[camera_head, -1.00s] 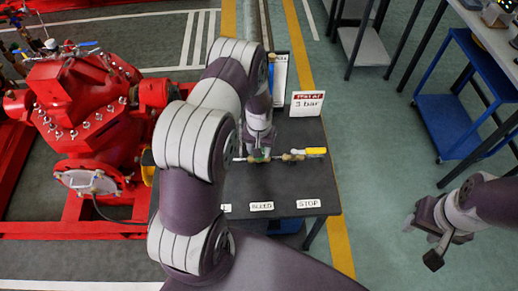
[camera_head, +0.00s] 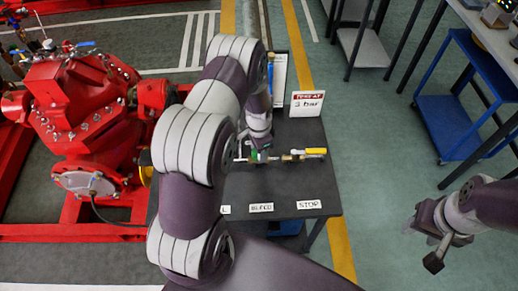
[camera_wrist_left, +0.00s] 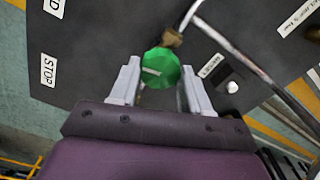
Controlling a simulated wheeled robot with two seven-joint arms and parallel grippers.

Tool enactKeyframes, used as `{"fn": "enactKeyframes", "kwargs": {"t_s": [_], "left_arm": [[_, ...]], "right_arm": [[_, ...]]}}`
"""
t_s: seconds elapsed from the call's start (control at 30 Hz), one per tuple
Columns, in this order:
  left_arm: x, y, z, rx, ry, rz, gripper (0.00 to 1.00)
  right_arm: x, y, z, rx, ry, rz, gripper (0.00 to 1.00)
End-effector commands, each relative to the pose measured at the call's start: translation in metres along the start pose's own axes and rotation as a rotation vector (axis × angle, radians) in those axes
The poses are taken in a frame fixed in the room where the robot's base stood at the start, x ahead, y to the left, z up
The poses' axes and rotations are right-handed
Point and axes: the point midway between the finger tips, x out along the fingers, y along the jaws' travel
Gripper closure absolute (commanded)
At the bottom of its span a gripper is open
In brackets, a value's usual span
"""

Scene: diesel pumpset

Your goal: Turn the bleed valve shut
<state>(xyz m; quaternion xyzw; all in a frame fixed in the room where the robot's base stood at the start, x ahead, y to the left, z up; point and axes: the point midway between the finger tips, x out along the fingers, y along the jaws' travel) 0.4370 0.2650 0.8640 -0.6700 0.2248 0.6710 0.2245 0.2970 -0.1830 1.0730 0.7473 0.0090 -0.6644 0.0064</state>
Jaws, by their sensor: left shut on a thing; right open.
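A green round knob (camera_wrist_left: 160,68) with a white line on its face sits on a brass fitting, above the bench's BLEED label (camera_head: 261,207) in the head view. In the left wrist view it lies between the two pale fingers of my left gripper (camera_wrist_left: 160,76), which is shut on it. In the head view my left gripper (camera_head: 258,152) reaches down to the pipe and hides most of the knob. My right gripper (camera_head: 421,241) is open and empty, off the bench at the right.
A yellow lever (camera_head: 315,151) sits at the pipe's right end, above the STOP label (camera_head: 308,204). A "3 bar" sign (camera_head: 306,104) stands behind. The red pump (camera_head: 75,105) is left of the dark bench (camera_head: 280,185). A blue trolley (camera_head: 450,125) stands at the right.

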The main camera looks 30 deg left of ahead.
Motion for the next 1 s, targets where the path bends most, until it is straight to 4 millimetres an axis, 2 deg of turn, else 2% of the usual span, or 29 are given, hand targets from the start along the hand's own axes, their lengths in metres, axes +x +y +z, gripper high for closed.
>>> {"fn": "enactKeyframes", "kwargs": {"t_s": [0.4, 0.93, 0.97, 1.0], "left_arm": [[-0.0012, -0.0009, -0.0006, 0.171, 0.002, -0.002, 0.84], [-0.0016, -0.0013, -0.0009, 0.195, 0.002, -0.004, 0.84], [-0.0016, -0.0013, -0.0009, 0.195, 0.002, -0.004, 0.50], [-0.0015, -0.0013, -0.0009, 0.195, 0.002, -0.004, 0.37]], "right_arm": [[0.0018, 0.0000, 0.0002, 0.000, 0.000, 0.000, 0.51], [0.0019, 0.0000, 0.0002, 0.000, 0.000, 0.000, 0.51], [0.0019, 0.0000, 0.0002, 0.000, 0.000, 0.000, 0.51], [0.0019, 0.0000, 0.0002, 0.000, 0.000, 0.000, 0.51]]}}
